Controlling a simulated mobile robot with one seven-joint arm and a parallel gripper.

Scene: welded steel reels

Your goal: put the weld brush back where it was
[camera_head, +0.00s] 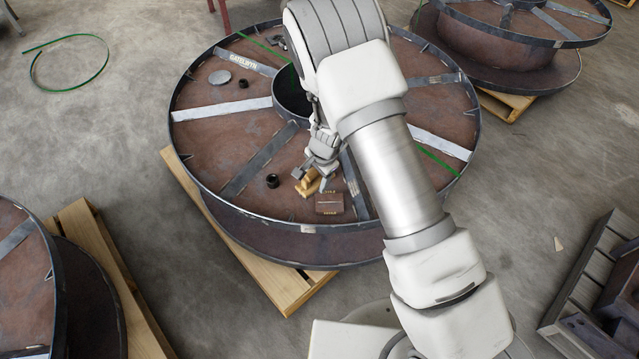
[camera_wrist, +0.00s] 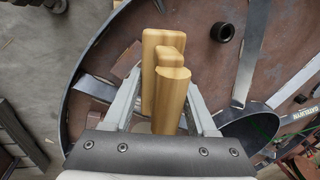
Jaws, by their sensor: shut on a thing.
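The weld brush (camera_wrist: 172,95), with pale wooden parts, is between the two fingers of my gripper (camera_wrist: 163,82) in the wrist view. My gripper is shut on it. In the head view the brush (camera_head: 308,184) shows as yellow wood under my gripper (camera_head: 313,178), over the front part of the large reel's top face (camera_head: 235,130). I cannot tell whether it touches the reel. The brush's bristles are not clearly visible.
A brown box (camera_head: 329,204) with yellow markings lies on the reel close to the brush. A black ring-shaped piece (camera_head: 272,181) is to the left. The hub (camera_head: 292,92), another dark nut (camera_head: 243,84) and a grey disc (camera_head: 219,77) are farther back. Flat steel spokes cross the face.

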